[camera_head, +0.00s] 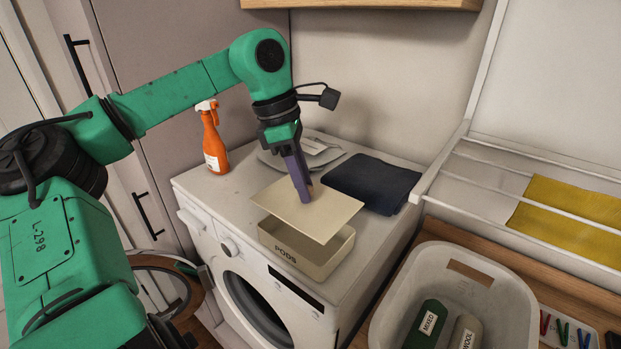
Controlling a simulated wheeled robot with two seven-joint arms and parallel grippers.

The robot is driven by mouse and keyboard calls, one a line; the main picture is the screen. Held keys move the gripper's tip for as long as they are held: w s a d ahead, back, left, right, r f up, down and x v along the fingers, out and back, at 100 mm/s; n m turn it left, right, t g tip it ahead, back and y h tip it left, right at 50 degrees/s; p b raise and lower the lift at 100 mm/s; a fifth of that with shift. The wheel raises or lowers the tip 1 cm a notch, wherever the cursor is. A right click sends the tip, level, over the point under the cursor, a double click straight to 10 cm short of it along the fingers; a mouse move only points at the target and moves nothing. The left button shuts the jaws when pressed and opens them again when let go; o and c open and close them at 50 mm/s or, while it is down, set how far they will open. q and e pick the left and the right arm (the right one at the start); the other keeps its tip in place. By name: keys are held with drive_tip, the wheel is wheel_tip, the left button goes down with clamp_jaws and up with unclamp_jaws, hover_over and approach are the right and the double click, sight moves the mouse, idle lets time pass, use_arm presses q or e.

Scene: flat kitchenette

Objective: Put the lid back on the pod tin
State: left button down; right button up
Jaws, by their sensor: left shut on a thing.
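The pod tin (311,259) is a cream box marked PODS. It stands on top of the white washing machine near its front edge. Its lid (327,216) is a flat cream plate, held over the tin and hiding much of its opening. The lid looks slightly above the rim and a little turned against it; a gap shows at the front. My left gripper (305,192) points down from above and is shut on the lid near its middle. The fingers hide the grip point. My right gripper is not in view.
An orange spray bottle (213,142) stands at the back left of the machine. A folded dark cloth (372,183) lies right behind the lid, with a grey plate-like thing (273,158) behind the gripper. A white basket (397,310) is at the lower right.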

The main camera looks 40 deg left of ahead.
sight(303, 206)
use_arm(q)
drive_tip(key=shift+s+a+f+b, duration=0.1)
drive_tip(key=shift+a+f+b, duration=0.25)
drive_tip(key=shift+f, duration=0.25)
drive_tip(key=shift+a+f+b, duration=0.25)
drive_tip(key=shift+f+b, duration=0.2)
drive_tip(key=shift+f, duration=0.1)
drive_tip(key=shift+d+f+b, duration=0.75)
drive_tip(key=shift+f+b, duration=0.25)
drive_tip(key=shift+f, duration=0.3)
drive_tip(key=shift+a+f, duration=0.1)
drive_tip(key=shift+f, duration=0.05)
drive_tip(key=shift+a, duration=0.3)
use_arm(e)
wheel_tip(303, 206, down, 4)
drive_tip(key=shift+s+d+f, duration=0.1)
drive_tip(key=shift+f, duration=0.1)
use_arm(q)
drive_tip(key=shift+d, duration=0.25)
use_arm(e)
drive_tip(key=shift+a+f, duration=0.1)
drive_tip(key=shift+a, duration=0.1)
use_arm(q)
drive_tip(key=shift+a, duration=0.2)
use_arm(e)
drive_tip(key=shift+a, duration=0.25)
use_arm(q)
drive_tip(key=shift+f, duration=0.15)
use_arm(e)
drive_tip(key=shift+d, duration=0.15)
